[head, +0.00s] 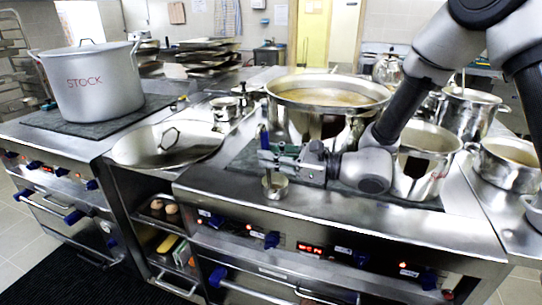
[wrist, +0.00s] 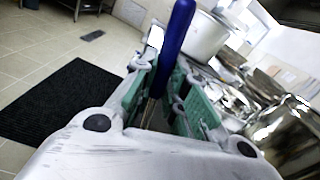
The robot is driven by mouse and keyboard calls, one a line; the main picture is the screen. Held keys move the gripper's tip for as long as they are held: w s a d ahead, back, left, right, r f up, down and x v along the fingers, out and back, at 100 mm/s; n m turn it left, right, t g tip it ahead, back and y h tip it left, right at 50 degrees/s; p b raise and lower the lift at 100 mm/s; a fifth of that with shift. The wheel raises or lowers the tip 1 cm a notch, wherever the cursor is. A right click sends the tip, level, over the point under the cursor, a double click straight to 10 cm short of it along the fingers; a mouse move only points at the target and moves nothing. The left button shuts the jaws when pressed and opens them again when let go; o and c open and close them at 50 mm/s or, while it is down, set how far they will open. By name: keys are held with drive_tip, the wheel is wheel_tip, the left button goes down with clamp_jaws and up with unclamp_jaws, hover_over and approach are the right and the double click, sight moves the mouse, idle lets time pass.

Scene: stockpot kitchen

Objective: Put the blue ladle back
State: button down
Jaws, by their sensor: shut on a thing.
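The blue ladle has a blue handle (head: 264,137) and a steel cup (head: 275,186). My gripper (head: 268,159) is shut on it just below the blue handle. The ladle is roughly upright, with its cup low over the front part of the steel cooktop; I cannot tell whether the cup touches the surface. In the wrist view the blue handle (wrist: 175,35) rises between the green finger pads of my gripper (wrist: 157,88).
A large open stockpot (head: 330,92) of broth stands behind my gripper. A steel pot (head: 425,165) stands to the right, with more pots beyond. A wide shallow pan (head: 165,143) lies to the left, and a pot marked STOCK (head: 92,85) stands farther left.

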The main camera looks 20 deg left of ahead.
drive_tip(key=c, duration=1.4)
unclamp_jaws()
drive_tip(key=shift+c, duration=0.2)
drive_tip(key=s+d, duration=0.1)
drive_tip(key=d, duration=1.1)
drive_tip(key=shift+r, duration=0.2)
